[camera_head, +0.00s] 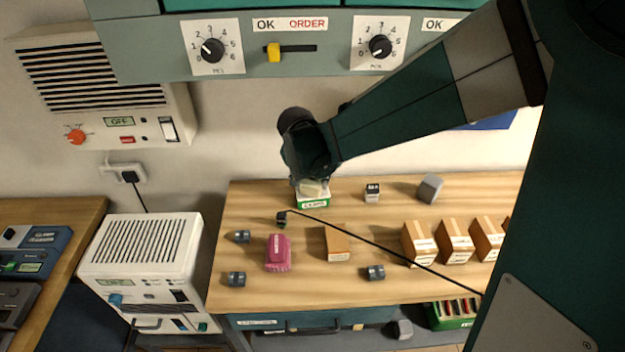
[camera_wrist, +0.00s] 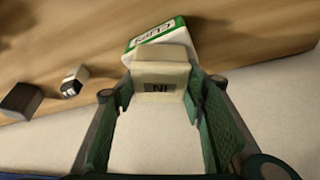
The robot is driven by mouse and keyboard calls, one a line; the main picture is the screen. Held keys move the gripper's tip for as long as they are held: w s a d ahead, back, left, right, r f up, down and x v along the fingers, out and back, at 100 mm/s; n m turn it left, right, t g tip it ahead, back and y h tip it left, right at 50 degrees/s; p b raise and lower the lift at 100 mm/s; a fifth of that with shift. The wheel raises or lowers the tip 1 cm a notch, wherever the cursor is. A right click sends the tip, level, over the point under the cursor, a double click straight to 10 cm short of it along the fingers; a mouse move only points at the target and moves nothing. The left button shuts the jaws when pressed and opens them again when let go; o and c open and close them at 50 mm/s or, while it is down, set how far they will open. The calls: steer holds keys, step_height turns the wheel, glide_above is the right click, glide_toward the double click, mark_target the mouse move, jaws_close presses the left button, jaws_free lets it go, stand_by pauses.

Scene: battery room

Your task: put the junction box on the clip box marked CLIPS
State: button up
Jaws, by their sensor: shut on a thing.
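The junction box is a cream block with a dark label (camera_wrist: 160,72). It sits between the green finger pads of my gripper (camera_wrist: 159,92), which is shut on it. In the head view the junction box (camera_head: 314,188) shows just below my gripper (camera_head: 311,180), partly hidden by it. The clip box, white and green and marked CLIPS (camera_head: 313,203), stands on the bench directly under the junction box. In the wrist view the clip box (camera_wrist: 160,36) shows just beyond the junction box. I cannot tell whether the two touch.
A small dark-and-white box (camera_head: 372,193) and a grey block (camera_head: 430,188) stand to the right on the wooden bench (camera_head: 300,287). A magenta object (camera_head: 278,253), a brown carton (camera_head: 337,244) and a black cable (camera_head: 385,251) lie nearer. More cartons (camera_head: 454,241) stand right.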

mark_target(310, 185)
steer(key=shift+f, duration=0.15)
steer(key=o, duration=0.9)
steer(key=shift+r, duration=0.25)
steer(key=shift+p+v, duration=0.85)
steer(key=shift+v, duration=2.9)
